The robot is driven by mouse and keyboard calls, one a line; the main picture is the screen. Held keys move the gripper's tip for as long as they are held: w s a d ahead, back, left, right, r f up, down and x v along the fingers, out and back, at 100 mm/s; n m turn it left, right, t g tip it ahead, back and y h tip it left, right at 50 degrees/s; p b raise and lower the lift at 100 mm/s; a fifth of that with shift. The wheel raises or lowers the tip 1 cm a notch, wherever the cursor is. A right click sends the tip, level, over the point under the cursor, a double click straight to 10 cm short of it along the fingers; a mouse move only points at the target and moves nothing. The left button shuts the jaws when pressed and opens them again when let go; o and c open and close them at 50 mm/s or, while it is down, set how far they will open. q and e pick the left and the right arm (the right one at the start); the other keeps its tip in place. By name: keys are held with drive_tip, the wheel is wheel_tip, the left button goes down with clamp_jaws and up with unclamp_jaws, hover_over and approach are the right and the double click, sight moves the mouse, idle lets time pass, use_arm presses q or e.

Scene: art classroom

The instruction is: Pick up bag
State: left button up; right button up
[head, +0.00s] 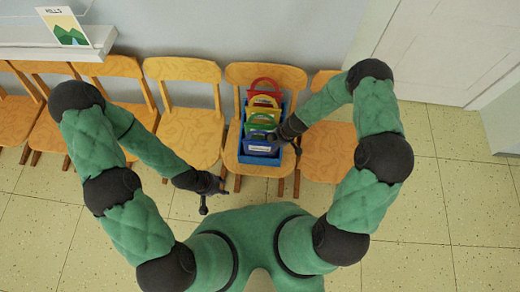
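Several small bags stand in a row in a blue bin (278,157) on a wooden chair. A red bag (264,84) is at the back, then a yellow bag (262,101) and a green bag (260,121). A blue bag (259,149) with a white label is at the front. My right gripper (285,147) is at the right side of the bin, close to the green and blue bags. Its fingers are too small and dark to tell whether they touch or hold anything. My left gripper (213,199) is empty, fingers apart, in front of the chairs.
A row of wooden chairs (190,130) runs along the wall, with a chair (326,152) just right of the bin. A white shelf (50,42) with a picture card (64,27) is at the upper left. A pale door (450,45) is at the upper right. The tiled floor (440,215) is clear.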

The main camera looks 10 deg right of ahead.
clamp_jaws()
